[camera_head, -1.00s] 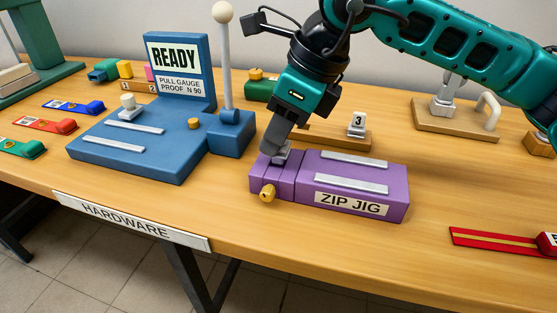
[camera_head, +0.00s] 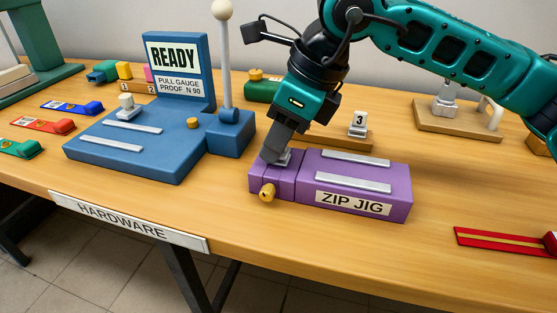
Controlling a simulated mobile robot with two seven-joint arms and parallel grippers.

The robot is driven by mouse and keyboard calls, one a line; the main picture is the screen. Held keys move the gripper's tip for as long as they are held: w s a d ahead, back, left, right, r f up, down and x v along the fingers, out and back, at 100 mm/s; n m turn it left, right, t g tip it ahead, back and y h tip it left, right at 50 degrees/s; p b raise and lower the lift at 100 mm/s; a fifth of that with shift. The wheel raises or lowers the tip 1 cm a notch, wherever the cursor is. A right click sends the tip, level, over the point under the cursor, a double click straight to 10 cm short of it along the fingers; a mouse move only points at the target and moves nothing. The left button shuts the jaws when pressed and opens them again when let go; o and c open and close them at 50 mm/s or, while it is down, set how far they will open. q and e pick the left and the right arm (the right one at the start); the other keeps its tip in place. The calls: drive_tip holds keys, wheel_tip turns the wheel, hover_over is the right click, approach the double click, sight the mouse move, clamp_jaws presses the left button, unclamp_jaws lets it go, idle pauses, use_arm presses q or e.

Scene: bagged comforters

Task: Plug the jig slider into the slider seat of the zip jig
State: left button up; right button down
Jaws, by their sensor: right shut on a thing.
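The purple zip jig (camera_head: 400,207) sits near the front edge of the bench, with two pale rails on its top and a brass knob (camera_head: 267,192) on its front left. My right gripper (camera_head: 276,157) points down over the left block of the jig. It is shut on a small grey metal piece, the jig slider (camera_head: 284,158), which is at the top of that block. The fingers hide much of the slider and the slider seat, so I cannot tell whether the slider is fully in. My left gripper is not in view.
A blue pull gauge (camera_head: 150,160) with a READY sign and upright lever (camera_head: 226,65) stands to the left. Colored strips lie at far left, a red strip (camera_head: 500,240) at right. Bench between is clear.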

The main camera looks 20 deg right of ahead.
drive_tip(key=c, duration=0.9)
unclamp_jaws()
drive_tip(key=shift+o, duration=0.6)
drive_tip(key=shift+o, duration=0.2)
drive_tip(key=o, duration=0.6)
drive_tip(key=shift+r, duration=0.1)
drive_tip(key=p+v, duration=0.1)
drive_tip(key=v, duration=0.1)
drive_tip(key=p+v, duration=0.1)
drive_tip(key=v, duration=0.1)
drive_tip(key=p+v, duration=0.1)
drive_tip(key=v, duration=0.1)
drive_tip(key=shift+w+a+r+p, duration=0.1)
drive_tip(key=shift+a+r+p, duration=0.05)
drive_tip(key=shift+r+p, duration=0.3)
